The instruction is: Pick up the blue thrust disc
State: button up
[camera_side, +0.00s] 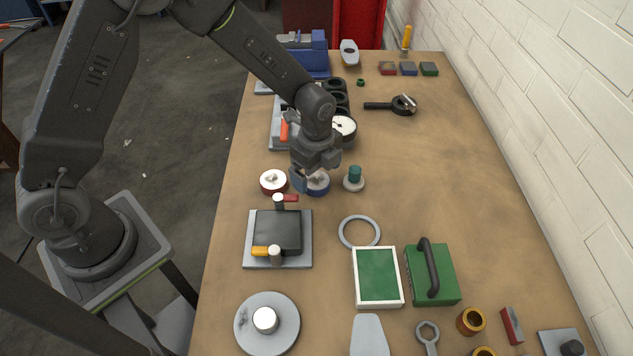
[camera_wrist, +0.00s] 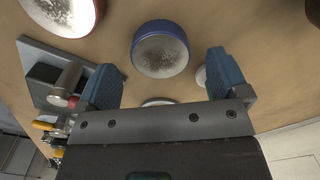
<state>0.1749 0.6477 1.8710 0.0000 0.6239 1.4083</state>
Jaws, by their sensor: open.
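The blue thrust disc (camera_side: 319,188) lies on the bench, partly hidden by my gripper (camera_side: 312,176) in the side view. In the wrist view the blue disc (camera_wrist: 160,48) shows a blue rim and a speckled grey top. It sits ahead of and between the two blue fingers of my gripper (camera_wrist: 163,66). The fingers are spread apart with nothing held between them. My gripper points down at the disc from close above.
A red-rimmed disc (camera_side: 273,181) lies just left of the blue one. A pale round base with a green knob (camera_side: 354,175) stands close to its right. A dark block on a grey plate (camera_side: 250,262) is nearer the camera. The bench's right middle (camera_side: 450,180) is clear.

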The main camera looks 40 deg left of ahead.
notch_tip(320, 180, down, 2)
jog(key=shift+f, duration=0.1)
jog(key=c, duration=1.3)
